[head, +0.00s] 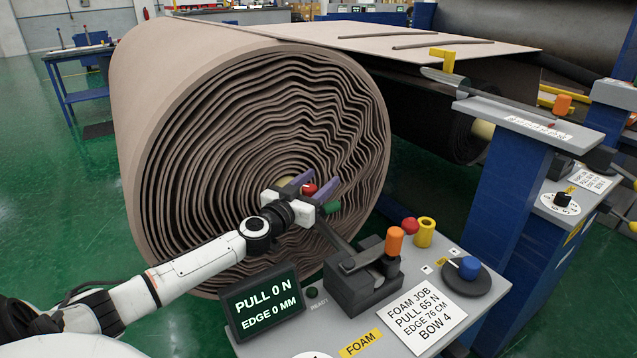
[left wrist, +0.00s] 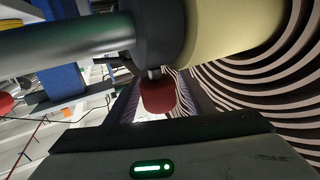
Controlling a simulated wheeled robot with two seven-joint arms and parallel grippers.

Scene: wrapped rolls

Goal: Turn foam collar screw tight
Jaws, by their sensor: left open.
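The foam collar screw shows as a red knob (head: 309,189) at the core of the large foam roll (head: 225,150). In the left wrist view the red screw head (left wrist: 158,97) hangs on a short stem below a dark collar (left wrist: 165,30). The collar sits around a grey shaft (left wrist: 60,45), against the cream core (left wrist: 225,30). My left gripper (head: 321,180) is open, with its purple fingers on either side of the red head. In the left wrist view, gaps show between the head and the fingers. My right gripper is not in view.
A grey console (head: 460,310) stands in front of the roll, with an orange-topped lever block (head: 375,270), a red knob (head: 410,226), a yellow cup (head: 425,232) and a blue knob (head: 469,267). Its display (head: 264,302) reads PULL 0 N, EDGE 0 MM. A blue post (head: 515,200) stands right.

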